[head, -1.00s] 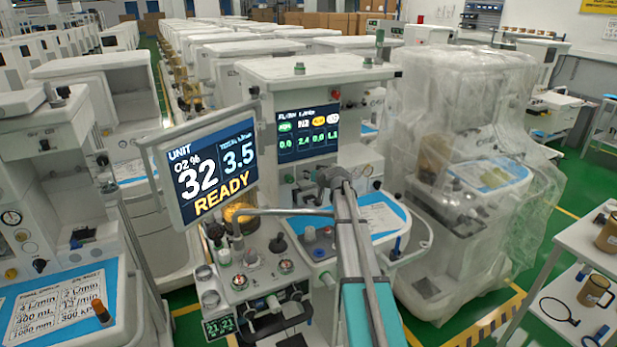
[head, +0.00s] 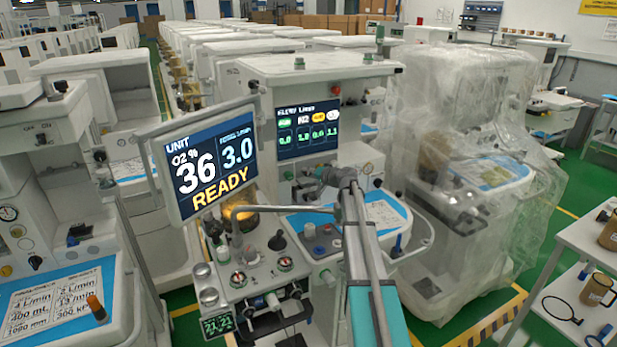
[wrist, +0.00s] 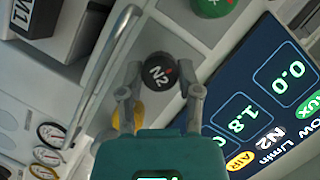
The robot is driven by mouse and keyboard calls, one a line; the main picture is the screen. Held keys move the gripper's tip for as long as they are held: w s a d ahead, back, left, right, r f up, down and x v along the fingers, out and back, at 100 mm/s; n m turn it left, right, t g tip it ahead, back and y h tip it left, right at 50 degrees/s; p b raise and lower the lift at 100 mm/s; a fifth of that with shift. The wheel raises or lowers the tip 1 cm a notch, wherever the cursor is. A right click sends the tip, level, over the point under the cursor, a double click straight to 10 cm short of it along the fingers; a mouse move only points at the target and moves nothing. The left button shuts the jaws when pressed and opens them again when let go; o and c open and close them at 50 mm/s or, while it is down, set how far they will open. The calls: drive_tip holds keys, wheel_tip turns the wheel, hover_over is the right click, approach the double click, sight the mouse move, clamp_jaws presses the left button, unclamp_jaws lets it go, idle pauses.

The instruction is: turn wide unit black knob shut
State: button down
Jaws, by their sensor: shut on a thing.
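The black knob (wrist: 159,68), marked N2 with a small red mark, is on the unit's pale panel in the wrist view. My gripper (wrist: 164,84) has one finger on each side of the knob and is shut on it. In the head view my arm reaches the wide unit (head: 300,72), and its wrist hides the knob and fingers. The flow screen (head: 307,125) is lit on that unit; in the wrist view the same screen (wrist: 262,95) reads 1.8 for N2. The tilted monitor (head: 208,165) reads O2 36 %, 3.0 and READY.
A green knob (wrist: 214,5) and a yellow knob (wrist: 130,114) flank the black one, the yellow partly behind a finger. A metal rail (wrist: 103,70) runs close by on the left. A plastic-covered unit (head: 465,150) stands to the right in the head view.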

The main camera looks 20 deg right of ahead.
drive_tip(key=m+t+y+b, duration=0.1)
drive_tip(key=m+b, duration=0.1)
drive_tip(key=m, duration=0.1)
drive_tip(key=shift+f+m, duration=0.15)
drive_tip(key=shift+m, duration=0.25)
idle(0.4)
drive_tip(key=c, duration=0.6)
unclamp_jaws()
